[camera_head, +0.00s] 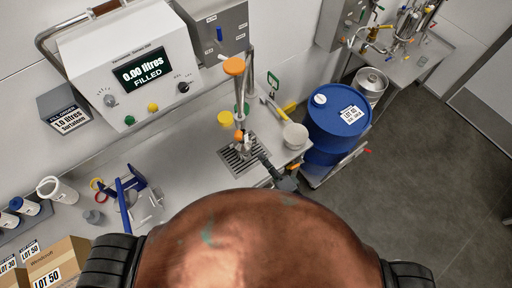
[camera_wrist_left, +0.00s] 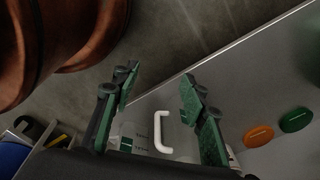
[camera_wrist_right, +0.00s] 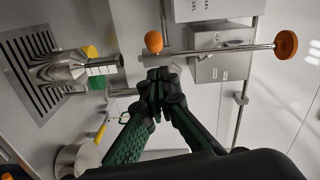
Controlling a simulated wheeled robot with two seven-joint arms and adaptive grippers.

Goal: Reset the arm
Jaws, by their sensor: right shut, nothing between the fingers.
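My right gripper (camera_head: 266,162) reaches over the bench in the head view, its dark fingers pointing at the tap above the drain grate (camera_head: 236,162). In the right wrist view its fingertips (camera_wrist_right: 160,78) are together and empty, just below a small orange ball (camera_wrist_right: 154,42). I cannot tell whether they touch the tap. My left gripper is not seen in the head view. In the left wrist view it (camera_wrist_left: 157,85) is open and empty, its green-padded fingers apart above a grey surface, with a white handle (camera_wrist_left: 162,130) seen between and beyond them.
A white control box (camera_head: 130,75) shows "0.00 litres FILLED". A blue drum (camera_head: 338,120) stands right of the bench. Orange (camera_wrist_left: 258,135) and green (camera_wrist_left: 295,120) discs lie right of the left gripper. Floor at right is clear.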

